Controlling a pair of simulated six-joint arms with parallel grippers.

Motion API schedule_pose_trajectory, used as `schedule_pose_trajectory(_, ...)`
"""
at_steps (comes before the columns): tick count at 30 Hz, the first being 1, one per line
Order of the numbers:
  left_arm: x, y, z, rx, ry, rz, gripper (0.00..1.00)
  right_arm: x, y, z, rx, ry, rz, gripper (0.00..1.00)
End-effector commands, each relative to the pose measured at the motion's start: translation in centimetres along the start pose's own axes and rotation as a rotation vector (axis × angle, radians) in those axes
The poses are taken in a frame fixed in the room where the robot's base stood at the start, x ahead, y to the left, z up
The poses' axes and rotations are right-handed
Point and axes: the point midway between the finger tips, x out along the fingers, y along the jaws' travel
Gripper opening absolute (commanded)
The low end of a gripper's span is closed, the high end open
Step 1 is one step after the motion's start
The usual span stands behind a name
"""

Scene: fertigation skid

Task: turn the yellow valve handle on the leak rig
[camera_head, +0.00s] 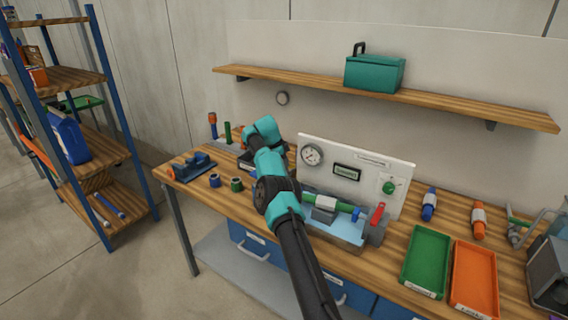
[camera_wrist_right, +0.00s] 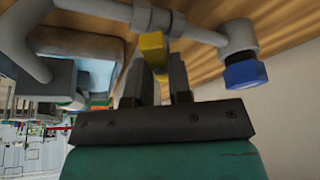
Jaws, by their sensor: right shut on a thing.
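The leak rig (camera_head: 333,183) stands on the bench in the head view, a white panel with a gauge, a display and a green knob above a pipe. In the right wrist view the yellow valve handle (camera_wrist_right: 153,48) sits between the fingertips of my right gripper (camera_wrist_right: 156,76), which is shut on it. A grey pipe (camera_wrist_right: 95,10) with a blue cap (camera_wrist_right: 243,68) runs just beyond it. In the head view my right arm crosses in front of the rig's left side, and the yellow handle and jaws are hidden. My left gripper is not in view.
A red lever (camera_head: 377,214) is at the pipe's right end. A green tray (camera_head: 427,260) and an orange tray (camera_head: 474,277) lie to the right. A blue clamp-like tool (camera_head: 195,165) and small fittings lie on the left. A shelf (camera_head: 440,102) holds a teal box (camera_head: 374,74).

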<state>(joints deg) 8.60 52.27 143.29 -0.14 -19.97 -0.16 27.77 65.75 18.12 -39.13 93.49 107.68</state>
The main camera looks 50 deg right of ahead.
Motion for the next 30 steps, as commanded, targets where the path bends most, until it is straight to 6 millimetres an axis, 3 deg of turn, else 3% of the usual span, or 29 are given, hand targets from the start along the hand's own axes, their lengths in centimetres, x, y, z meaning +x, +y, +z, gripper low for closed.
schedule_pose_trajectory(14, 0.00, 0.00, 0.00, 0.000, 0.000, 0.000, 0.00, -0.08, -0.20, -0.12, -0.051, 0.004, -0.021, 0.00)
schedule_pose_trajectory(30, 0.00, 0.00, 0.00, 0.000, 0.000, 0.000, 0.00, -0.15, 0.06, -0.26, -0.231, 0.001, -0.101, 0.00)
